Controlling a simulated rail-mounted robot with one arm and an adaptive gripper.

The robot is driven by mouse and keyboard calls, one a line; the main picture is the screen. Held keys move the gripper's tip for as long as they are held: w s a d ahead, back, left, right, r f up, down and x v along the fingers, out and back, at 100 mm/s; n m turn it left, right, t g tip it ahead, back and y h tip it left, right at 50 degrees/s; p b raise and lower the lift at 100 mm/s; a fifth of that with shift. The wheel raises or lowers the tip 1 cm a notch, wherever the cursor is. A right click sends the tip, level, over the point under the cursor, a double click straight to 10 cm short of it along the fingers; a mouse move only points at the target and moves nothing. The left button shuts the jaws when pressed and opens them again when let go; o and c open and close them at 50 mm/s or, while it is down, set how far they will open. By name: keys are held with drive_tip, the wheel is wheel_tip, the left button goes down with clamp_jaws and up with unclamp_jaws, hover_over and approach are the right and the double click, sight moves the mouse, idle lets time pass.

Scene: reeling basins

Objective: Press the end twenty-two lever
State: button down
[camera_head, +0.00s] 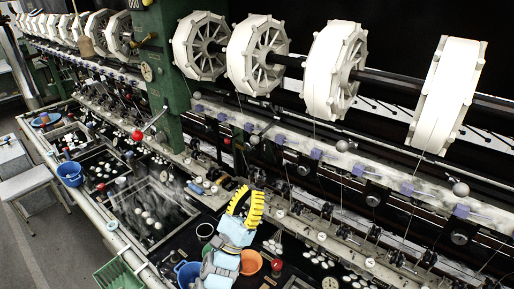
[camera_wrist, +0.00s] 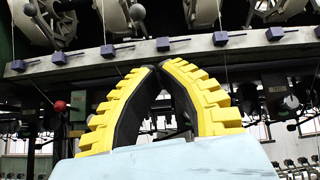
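My gripper (camera_head: 249,192) is in the lower middle of the head view, over the basin area and in front of the machine's rail. In the wrist view its yellow, black-lined fingers (camera_wrist: 159,67) curve together and meet at the tips, with nothing between them. Levers with round knobs stand along the machine. One has a red knob (camera_head: 137,135), left of my gripper. Grey knobs include one (camera_head: 254,140) above my gripper and others further right (camera_head: 342,146) (camera_head: 460,189). A red knob (camera_wrist: 60,105) also shows left of my fingers in the wrist view. I cannot tell which lever is number twenty-two.
White reels (camera_head: 257,55) hang above the rail, and a green post (camera_head: 170,90) stands at left. Below are dark water basins (camera_head: 150,210), an orange bowl (camera_head: 250,262), blue buckets (camera_head: 70,173) and a green crate (camera_head: 118,275). Purple blocks (camera_wrist: 221,39) line the rail.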

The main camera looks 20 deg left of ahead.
sight(256, 142)
drive_tip(key=a+r+y, duration=0.1)
drive_tip(key=w+a+r+m+y, duration=0.1)
drive_tip(key=a, duration=0.1)
drive_tip(key=shift+a+m, duration=0.15)
drive_tip(key=shift+m, duration=0.15)
drive_tip(key=shift+w, duration=0.1)
drive_tip(key=shift+p+x, duration=1.55)
drive_tip(key=shift+x, duration=3.45)
drive_tip(key=shift+r, duration=0.1)
drive_tip(key=shift+s+r+g+b, duration=0.25)
drive_tip(key=shift+s+g+b, duration=0.05)
drive_tip(key=shift+b, duration=0.3)
